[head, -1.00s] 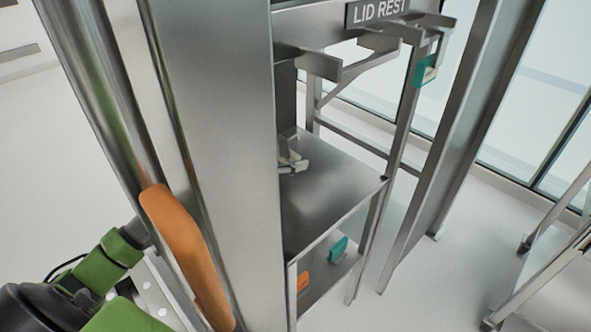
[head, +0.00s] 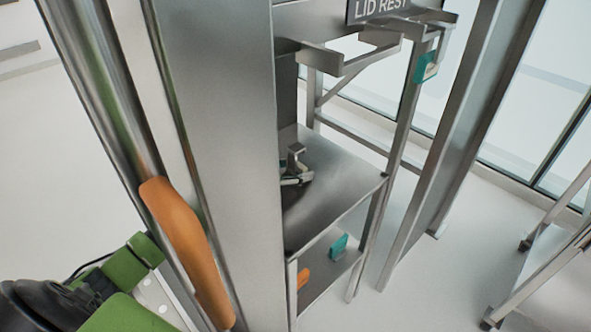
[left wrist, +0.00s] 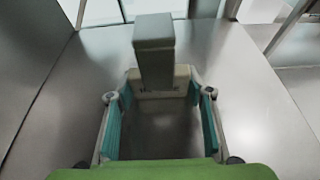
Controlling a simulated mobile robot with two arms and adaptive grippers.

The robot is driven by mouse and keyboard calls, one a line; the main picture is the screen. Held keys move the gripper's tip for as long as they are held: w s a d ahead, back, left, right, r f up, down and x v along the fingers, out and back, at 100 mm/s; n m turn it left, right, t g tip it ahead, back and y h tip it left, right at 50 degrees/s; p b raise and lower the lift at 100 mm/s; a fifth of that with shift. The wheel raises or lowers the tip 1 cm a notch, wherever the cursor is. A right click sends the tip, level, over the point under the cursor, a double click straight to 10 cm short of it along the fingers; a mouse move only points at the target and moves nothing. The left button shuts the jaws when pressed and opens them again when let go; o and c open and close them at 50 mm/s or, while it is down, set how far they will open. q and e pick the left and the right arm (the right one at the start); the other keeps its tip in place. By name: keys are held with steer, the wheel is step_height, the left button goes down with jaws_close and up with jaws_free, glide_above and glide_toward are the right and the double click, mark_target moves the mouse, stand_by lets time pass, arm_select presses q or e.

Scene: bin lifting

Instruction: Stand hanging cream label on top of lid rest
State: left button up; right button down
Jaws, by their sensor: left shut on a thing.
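The cream label (left wrist: 150,84) is between my left gripper's teal-padded fingers (left wrist: 158,98), with a grey block-like post (left wrist: 154,48) rising from it. In the head view the tip of my left gripper (head: 297,177) shows past a tall grey upright, over a metal shelf (head: 335,190). The gripper is shut on the label. Whether the label touches the shelf cannot be told. A LID REST sign (head: 378,9) is on the rail above, with bent metal brackets (head: 345,62) below it. My right gripper is not in view.
A teal label (head: 424,68) hangs by the brackets. Another teal label (head: 339,246) and an orange one (head: 303,277) are on the lower shelf. The upper shelf is mostly bare.

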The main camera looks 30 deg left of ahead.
arm_select(q)
steer(key=o, duration=1)
steer(key=shift+r, duration=0.25)
steer(key=shift+s+a, duration=0.15)
steer(key=shift+s, duration=0.2)
steer(key=v, duration=1)
steer(key=shift+f, duration=0.1)
steer(key=shift+s+a+r, duration=0.2)
steer(key=shift+s+r, duration=0.15)
steer(key=shift+s, duration=0.2)
